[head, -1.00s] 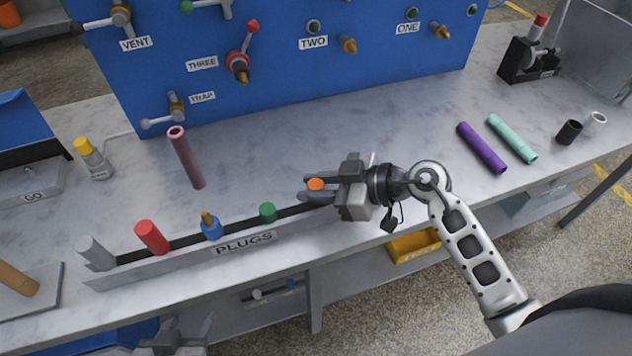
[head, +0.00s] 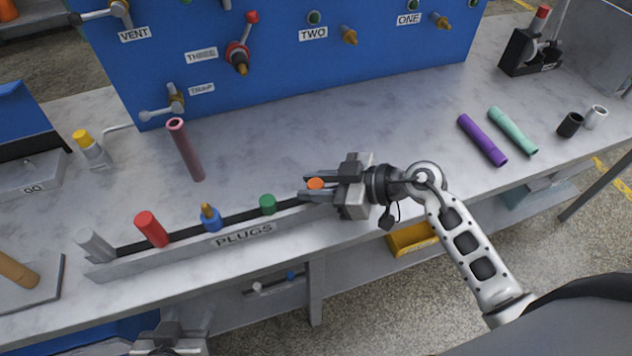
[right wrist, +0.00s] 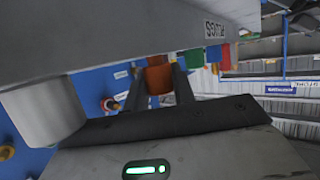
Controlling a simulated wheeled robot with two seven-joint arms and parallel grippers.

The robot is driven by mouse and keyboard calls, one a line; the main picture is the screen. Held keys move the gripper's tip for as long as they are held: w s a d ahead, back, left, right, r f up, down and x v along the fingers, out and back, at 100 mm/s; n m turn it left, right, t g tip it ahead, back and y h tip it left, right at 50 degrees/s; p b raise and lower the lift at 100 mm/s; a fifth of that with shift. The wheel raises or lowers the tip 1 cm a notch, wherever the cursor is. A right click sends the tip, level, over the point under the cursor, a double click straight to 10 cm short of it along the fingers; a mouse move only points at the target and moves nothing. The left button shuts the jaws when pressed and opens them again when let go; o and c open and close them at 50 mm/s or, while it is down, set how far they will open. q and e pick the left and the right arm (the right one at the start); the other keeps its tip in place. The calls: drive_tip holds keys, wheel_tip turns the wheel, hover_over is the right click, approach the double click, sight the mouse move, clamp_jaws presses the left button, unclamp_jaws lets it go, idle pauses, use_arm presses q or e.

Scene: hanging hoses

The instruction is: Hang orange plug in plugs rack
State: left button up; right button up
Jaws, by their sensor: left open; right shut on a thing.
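The orange plug (head: 316,184) is between the fingers of my right gripper (head: 318,187), which is shut on it at the right end of the plugs rack (head: 165,257). The orange plug also shows between the two dark fingers in the right wrist view (right wrist: 158,78). Whether the plug sits in the rack or is just above it, I cannot tell. The rack holds a grey plug (head: 95,245), a red plug (head: 152,229), a blue plug (head: 211,218) and a green plug (head: 268,204). My left gripper (head: 168,340) is at the bottom edge, partly cut off, with its jaws open and empty.
A pink tube (head: 185,150) stands behind the rack. A blue panel (head: 280,60) with valves is at the back. Purple (head: 482,140) and mint (head: 513,131) tubes lie at the right. The bench between panel and rack is mostly clear.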

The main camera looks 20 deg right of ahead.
use_arm(q)
drive_tip(key=shift+r, duration=0.15)
use_arm(e)
drive_tip(key=shift+r, duration=1.1)
drive_tip(key=shift+f, duration=1.2)
idle(0.7)
drive_tip(key=o, duration=1.1)
drive_tip(key=shift+c, duration=0.2)
drive_tip(key=shift+f, duration=0.1)
drive_tip(key=shift+s+f, duration=0.1)
drive_tip(key=shift+v, duration=0.95)
use_arm(q)
drive_tip(key=shift+a+f, duration=0.1)
drive_tip(key=shift+f, duration=0.7)
use_arm(e)
drive_tip(key=v, duration=1.4)
drive_tip(key=shift+r, duration=0.25)
